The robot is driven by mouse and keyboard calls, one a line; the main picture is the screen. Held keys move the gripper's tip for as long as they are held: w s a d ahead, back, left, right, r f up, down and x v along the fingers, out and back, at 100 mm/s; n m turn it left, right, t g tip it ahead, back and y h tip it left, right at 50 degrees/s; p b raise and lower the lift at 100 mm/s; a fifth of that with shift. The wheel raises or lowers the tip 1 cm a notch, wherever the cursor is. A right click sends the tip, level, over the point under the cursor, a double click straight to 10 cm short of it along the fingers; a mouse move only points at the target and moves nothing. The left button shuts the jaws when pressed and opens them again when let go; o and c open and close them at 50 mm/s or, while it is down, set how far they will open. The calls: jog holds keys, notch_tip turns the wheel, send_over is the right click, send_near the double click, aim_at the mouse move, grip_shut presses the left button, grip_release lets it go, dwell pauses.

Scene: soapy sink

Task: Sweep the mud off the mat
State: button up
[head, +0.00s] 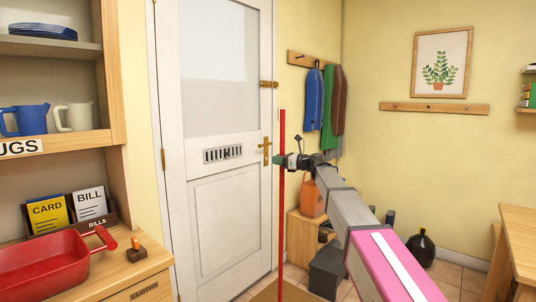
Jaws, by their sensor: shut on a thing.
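A long thin red pole (282,225) stands about upright in front of the white door and runs out of the bottom of the view. Its lower end is hidden, so I cannot see a broom head. My gripper (283,161) is shut on the upper part of the pole, with my arm reaching in from the lower right. A brown mat (268,293) shows only in part at the bottom edge, on the floor by the door. No mud can be made out on the part in view.
The white door (226,190) is shut. A wooden shoe bench (303,232) and a dark grey box (327,272) stand right of the pole. Coats (326,100) hang above. A counter with a red tub (45,265) is at left, and a wooden table (521,235) at right.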

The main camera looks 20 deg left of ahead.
notch_tip(320, 180, up, 3)
jog(key=shift+f, duration=0.2)
jog(key=shift+d, duration=0.1)
dwell(1.0)
